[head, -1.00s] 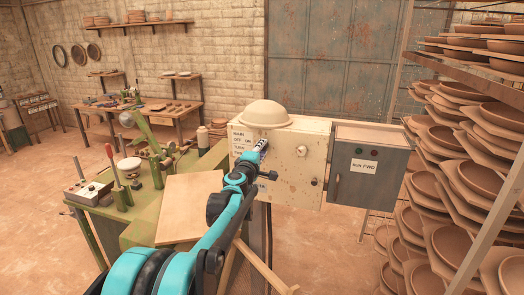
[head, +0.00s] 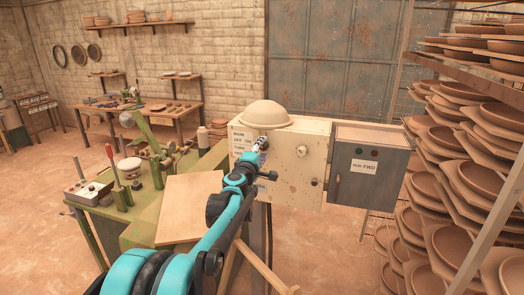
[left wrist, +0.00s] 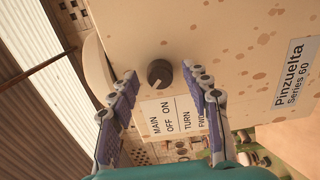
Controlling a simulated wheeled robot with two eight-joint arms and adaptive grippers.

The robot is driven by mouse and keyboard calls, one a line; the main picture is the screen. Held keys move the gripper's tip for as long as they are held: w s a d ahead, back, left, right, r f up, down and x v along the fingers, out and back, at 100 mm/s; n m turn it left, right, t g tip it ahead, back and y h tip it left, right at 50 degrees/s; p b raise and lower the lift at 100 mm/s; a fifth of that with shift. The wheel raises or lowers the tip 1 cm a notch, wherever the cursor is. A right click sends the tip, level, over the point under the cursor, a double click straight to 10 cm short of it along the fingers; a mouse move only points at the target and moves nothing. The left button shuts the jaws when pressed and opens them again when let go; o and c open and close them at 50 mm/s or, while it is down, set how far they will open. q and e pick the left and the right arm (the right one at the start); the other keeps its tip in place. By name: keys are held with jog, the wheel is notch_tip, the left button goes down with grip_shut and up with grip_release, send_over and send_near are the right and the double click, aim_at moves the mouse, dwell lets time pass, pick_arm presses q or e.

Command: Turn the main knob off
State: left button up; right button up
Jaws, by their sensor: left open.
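The main knob (left wrist: 160,73) is a small dark round knob on the front of the cream control box (head: 302,140). In the left wrist view it sits beside a white label (left wrist: 172,116) reading MAIN, OFF ON, TURN. My left gripper (left wrist: 161,74) is open, with one finger on each side of the knob. Gaps show between the knob and both fingers, so I see no grip on it. In the head view my left gripper (head: 258,148) is at the box's upper left front. My right gripper is not in view.
A pale dome (head: 267,113) sits on top of the box. A grey cabinet (head: 365,180) marked RUN FWD adjoins it on the right. A green bench (head: 148,202) with levers stands at left. Racks of bowls (head: 465,160) fill the right side.

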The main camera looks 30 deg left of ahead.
pick_arm(q)
jog(key=v, duration=1.1)
jog(key=shift+s, duration=0.4)
jog(key=shift+f, duration=0.1)
jog(key=s+d+f+m+g+h+b, duration=0.2)
jog(key=s+d+f+m+h+b, duration=0.3)
jog(key=d+f, duration=0.5)
jog(key=s+d+f+m+g+h+b, duration=0.25)
jog(key=d+f+m+b, duration=0.25)
jog(key=d+f+m, duration=0.45)
jog(key=s+d+f+m+g+y+b, duration=0.1)
jog(key=s+f+m+g+b, duration=0.1)
jog(key=s+f, duration=0.4)
jog(key=s+d+f+m+g+y+b, duration=0.1)
jog(key=s+f+b, duration=0.3)
jog(key=f, duration=0.5)
jog(key=s+d+f+m+g+y+b, duration=0.1)
jog(key=s+d+f+m+g+b, duration=0.2)
jog(key=s+f, duration=0.5)
jog(key=shift+s+f+b, duration=0.3)
jog(key=shift+s+b, duration=0.15)
jog(key=shift+b, duration=0.05)
